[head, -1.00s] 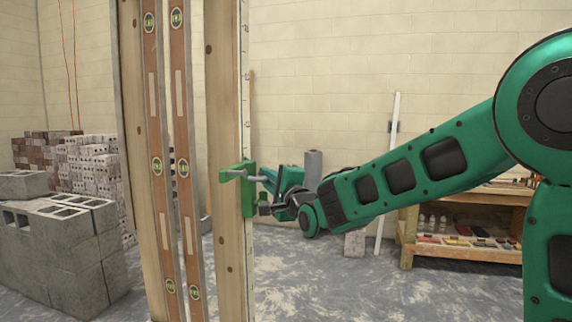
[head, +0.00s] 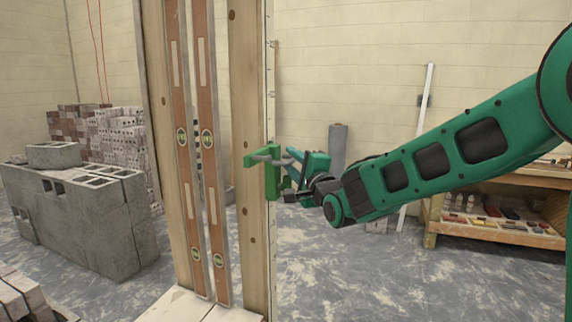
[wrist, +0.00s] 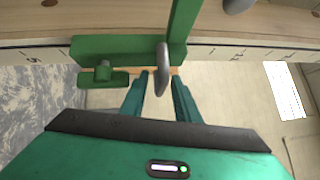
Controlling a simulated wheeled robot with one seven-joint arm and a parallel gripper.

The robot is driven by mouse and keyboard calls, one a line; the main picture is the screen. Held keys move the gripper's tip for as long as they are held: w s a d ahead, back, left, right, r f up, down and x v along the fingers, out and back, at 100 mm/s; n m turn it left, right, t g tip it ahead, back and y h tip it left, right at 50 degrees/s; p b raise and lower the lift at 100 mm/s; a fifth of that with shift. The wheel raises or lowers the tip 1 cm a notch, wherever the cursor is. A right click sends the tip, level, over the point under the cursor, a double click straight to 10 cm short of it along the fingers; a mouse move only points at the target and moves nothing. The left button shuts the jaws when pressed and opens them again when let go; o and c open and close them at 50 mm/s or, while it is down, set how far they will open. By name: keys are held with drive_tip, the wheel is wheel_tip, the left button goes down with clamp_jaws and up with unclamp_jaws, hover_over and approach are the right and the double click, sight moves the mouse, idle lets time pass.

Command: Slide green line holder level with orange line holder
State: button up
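The green line holder (head: 272,172) sits on the right edge of the right wooden post. It has a grey handle or peg at the front. In the wrist view the holder (wrist: 120,50) lies across the ruled strip, with a small green knobbed piece at its left. My gripper (head: 292,172) is at the holder from the right. I see no orange line holder in the head view.
Two spirit levels (head: 206,140) stand against the wooden posts (head: 248,110). Grey blocks (head: 90,225) and brick stacks (head: 125,140) are at the left. A wooden shelf (head: 500,240) with small items is at the right. A grey roll (head: 338,145) stands behind my gripper.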

drive_tip(key=v, duration=1)
drive_tip(key=shift+s+d, duration=0.25)
drive_tip(key=shift+s, duration=0.05)
drive_tip(key=shift+f, duration=0.1)
